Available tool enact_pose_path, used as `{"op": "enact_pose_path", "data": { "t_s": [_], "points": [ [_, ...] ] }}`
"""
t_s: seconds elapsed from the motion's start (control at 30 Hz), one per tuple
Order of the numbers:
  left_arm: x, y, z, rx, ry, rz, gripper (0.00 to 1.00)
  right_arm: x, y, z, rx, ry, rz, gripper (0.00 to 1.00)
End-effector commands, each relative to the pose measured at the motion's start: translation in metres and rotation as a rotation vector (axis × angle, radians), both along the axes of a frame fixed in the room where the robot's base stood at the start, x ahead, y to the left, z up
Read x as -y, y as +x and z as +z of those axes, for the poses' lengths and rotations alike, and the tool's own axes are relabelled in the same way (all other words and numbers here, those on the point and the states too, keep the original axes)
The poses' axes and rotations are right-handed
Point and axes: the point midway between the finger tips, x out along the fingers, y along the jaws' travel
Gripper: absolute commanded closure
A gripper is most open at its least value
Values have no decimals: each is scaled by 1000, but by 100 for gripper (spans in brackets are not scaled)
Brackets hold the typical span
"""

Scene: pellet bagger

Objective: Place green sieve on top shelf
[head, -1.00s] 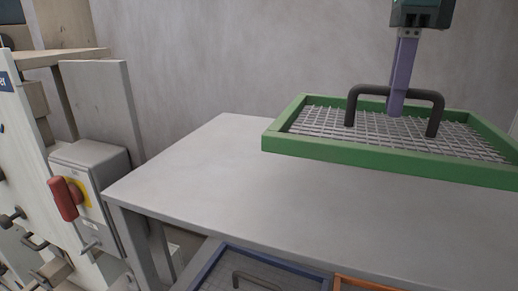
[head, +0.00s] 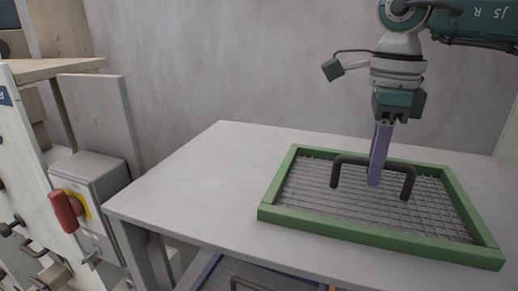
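The green sieve (head: 376,237) has a green frame, a grey wire mesh and a dark arched handle (head: 345,163). It lies level over the grey top shelf (head: 190,185) and appears to rest on it, though any small gap under it is hard to tell. My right gripper (head: 377,178) comes down from above onto the middle of the handle. One purple finger shows in front of the handle bar and the other is hidden. The gripper looks shut on the handle. My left gripper is not in view.
A lower level under the top shelf holds a blue-framed sieve (head: 207,270), partly cut off below. A grey switch box with a red handle (head: 66,210) stands left of the shelf. A wall is behind. The shelf's left part is clear.

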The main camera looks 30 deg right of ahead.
Motion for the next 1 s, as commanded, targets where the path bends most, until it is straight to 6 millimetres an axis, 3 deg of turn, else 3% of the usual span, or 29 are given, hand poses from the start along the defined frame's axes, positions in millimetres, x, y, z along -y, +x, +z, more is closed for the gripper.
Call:
{"op": "enact_pose_path", "data": {
  "t_s": [0.03,0.23,0.57,0.67,1.0],
  "points": [
    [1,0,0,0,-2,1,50,0,0,0,0,0,0,74],
    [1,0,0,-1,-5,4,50,0,0,1,0,0,0,53],
    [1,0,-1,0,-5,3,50,0,1,5,4,0,0,53],
    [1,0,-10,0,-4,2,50,0,2,18,7,-1,1,53],
    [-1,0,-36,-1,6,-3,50,0,2,93,8,1,-1,53]
  ]
}}
